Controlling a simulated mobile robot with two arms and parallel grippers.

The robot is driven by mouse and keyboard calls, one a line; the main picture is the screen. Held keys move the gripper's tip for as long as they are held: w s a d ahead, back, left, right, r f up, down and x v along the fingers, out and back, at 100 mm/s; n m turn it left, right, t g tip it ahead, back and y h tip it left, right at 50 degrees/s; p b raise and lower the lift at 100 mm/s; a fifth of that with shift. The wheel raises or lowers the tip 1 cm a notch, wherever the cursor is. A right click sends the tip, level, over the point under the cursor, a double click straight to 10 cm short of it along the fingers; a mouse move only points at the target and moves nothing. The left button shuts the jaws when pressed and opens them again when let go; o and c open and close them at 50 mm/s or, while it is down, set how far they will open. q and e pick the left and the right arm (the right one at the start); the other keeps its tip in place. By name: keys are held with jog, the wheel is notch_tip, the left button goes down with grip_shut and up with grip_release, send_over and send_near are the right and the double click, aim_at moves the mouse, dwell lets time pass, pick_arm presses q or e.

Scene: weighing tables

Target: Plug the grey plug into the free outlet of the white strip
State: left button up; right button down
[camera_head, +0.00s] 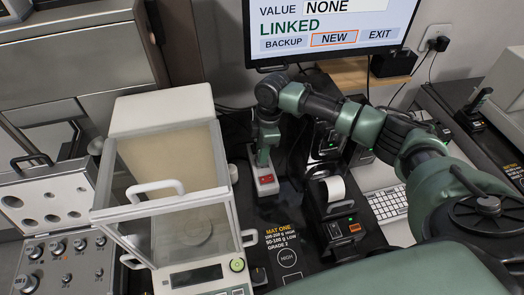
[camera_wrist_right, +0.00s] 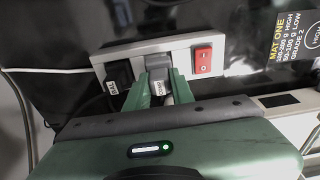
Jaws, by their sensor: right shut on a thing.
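The white strip (camera_head: 266,183) lies on the dark mat in the head view, with a red switch at its near end. It also shows in the wrist view (camera_wrist_right: 180,48), where a black plug (camera_wrist_right: 118,76) sits at its left end and the red switch (camera_wrist_right: 203,61) at its right. My right gripper (camera_head: 264,158) is at the strip's far part. In the wrist view its fingers (camera_wrist_right: 160,92) are shut on the grey plug (camera_wrist_right: 158,66), which is at the strip's middle outlet. I cannot tell how deep the plug sits. My left gripper is not in view.
A glass-sided balance (camera_head: 187,250) stands left of the strip. A printer with a paper roll (camera_head: 334,188) stands close on its right. A monitor (camera_head: 330,30) is behind, and a white keyboard (camera_head: 388,203) lies further right. A white cable (camera_wrist_right: 45,69) shows in the wrist view.

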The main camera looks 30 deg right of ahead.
jog(key=shift+p, duration=0.85)
dwell(0.7)
jog(key=shift+f+b, duration=0.35)
jog(key=shift+f, duration=0.6)
dwell(0.5)
jog(key=c, duration=1.1)
grip_release()
jog(key=shift+c, duration=0.2)
jog(key=r, duration=0.2)
jog(key=r+b, duration=0.1)
jog(key=r, duration=0.3)
jog(key=shift+d+r, duration=0.3)
jog(key=shift+d, duration=0.1)
jog(key=shift+s+r, duration=0.1)
jog(key=shift+r, duration=0.45)
